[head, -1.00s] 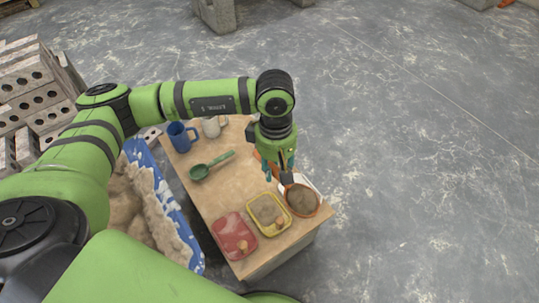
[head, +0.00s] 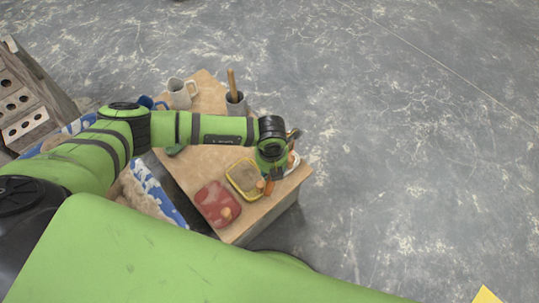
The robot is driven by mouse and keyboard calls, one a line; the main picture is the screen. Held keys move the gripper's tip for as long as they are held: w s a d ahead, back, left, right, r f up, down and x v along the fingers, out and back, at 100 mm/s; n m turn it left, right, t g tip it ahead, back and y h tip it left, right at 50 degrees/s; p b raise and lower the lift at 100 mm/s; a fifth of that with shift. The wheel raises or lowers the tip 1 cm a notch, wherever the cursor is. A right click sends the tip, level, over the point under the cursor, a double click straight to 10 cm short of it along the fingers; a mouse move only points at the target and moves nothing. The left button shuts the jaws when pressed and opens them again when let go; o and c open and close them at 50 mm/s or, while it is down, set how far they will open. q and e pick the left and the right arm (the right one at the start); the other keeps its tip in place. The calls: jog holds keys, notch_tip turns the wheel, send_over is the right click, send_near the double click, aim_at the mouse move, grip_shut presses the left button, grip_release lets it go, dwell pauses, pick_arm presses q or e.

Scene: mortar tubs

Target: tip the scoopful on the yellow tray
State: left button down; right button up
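The yellow tray (head: 236,187) lies on the wooden table near its front right edge, with sand-coloured material in it. My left gripper (head: 272,172) points down at the tray's right side, seen mostly from above. The wrist hides its fingers, so I cannot tell whether they are open or shut, or what they hold. Small orange-brown parts show just below and right of the wrist. The round sand-filled vessel is hardly visible; the wrist covers most of that spot. A green scoop (head: 175,150) is mostly hidden behind my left arm. My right gripper is out of view.
A red tray (head: 217,205) lies left of the yellow tray. A grey pot with a wooden handle (head: 236,103), a pale mug (head: 181,93) and a blue mug (head: 148,102) stand at the back. A blue tub of sand (head: 160,195) is left of the table (head: 210,160).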

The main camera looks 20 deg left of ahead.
pick_arm(q)
jog(key=s+d+f+n, duration=0.25)
jog(key=f+n, duration=0.55)
jog(key=n, duration=0.4)
pick_arm(e)
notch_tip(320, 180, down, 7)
jog(key=b, duration=0.8)
pick_arm(q)
jog(key=w+a+r+g+h+b, duration=0.4)
jog(key=a+r+g+h+b, duration=0.1)
jog(key=a+h+b, duration=0.4)
jog(key=shift+w+a+r+g+h+b, duration=0.15)
jog(key=shift+w+a+g+h+b, duration=0.2)
jog(key=shift+a+g+b, duration=0.6)
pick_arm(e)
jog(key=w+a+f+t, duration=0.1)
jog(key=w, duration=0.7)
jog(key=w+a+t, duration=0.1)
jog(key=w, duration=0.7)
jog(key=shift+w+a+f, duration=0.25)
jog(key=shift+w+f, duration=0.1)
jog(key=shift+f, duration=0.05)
